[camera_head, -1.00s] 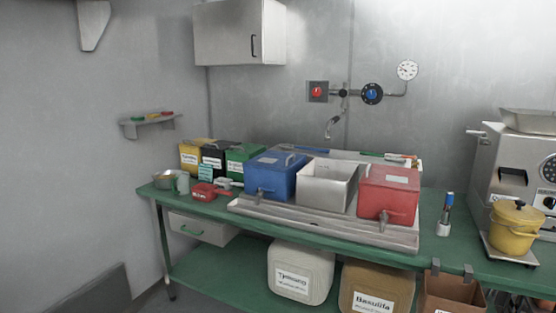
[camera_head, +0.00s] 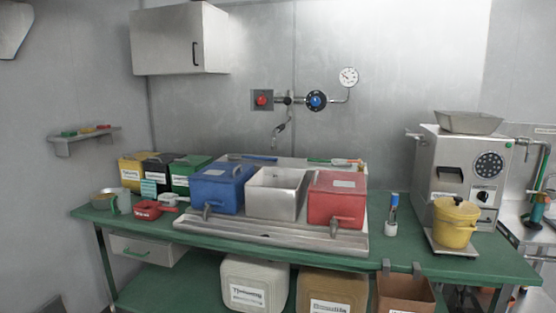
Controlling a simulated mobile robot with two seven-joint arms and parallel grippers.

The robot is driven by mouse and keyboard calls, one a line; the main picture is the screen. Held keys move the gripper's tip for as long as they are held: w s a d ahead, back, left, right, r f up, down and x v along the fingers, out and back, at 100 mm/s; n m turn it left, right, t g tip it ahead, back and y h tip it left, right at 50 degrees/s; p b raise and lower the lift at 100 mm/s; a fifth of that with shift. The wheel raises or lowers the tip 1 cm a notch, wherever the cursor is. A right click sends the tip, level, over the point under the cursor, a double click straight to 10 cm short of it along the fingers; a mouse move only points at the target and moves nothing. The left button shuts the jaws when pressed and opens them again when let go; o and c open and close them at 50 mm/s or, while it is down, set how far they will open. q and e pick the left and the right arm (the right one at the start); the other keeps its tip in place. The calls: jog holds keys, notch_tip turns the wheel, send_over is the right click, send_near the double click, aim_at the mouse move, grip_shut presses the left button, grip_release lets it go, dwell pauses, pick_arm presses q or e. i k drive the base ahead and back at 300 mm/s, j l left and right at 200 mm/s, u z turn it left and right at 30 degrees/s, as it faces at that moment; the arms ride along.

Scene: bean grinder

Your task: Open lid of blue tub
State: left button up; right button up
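The blue tub (camera_head: 213,191) stands on the metal drain tray (camera_head: 262,238) at the back of the green table. Its blue lid (camera_head: 222,172) lies shut on top and has a handle. A tap sticks out low on its front. An open, empty-looking metal tub (camera_head: 276,194) stands to its right, and a red tub (camera_head: 337,199) with a lid and a tap stands beyond that. Neither of my grippers shows in this view.
Yellow, black and green boxes (camera_head: 190,175) stand left of the blue tub. A red scoop (camera_head: 147,210) and a bowl (camera_head: 104,198) lie at the table's left end. A yellow pot (camera_head: 455,224) and a grinder-like machine (camera_head: 452,170) are at the right. A wall cabinet (camera_head: 178,39) hangs above.

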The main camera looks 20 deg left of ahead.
aim_at(217, 171)
jog(key=i+j+z, duration=0.25)
jog(key=j+z, duration=0.25)
jog(key=j, duration=0.15)
jog(key=i+j+z, duration=0.1)
jog(key=j, duration=0.4)
jog(key=i+j+z, duration=0.1)
jog(key=j, duration=0.45)
jog(key=j+z, duration=0.1)
jog(key=j, duration=0.4)
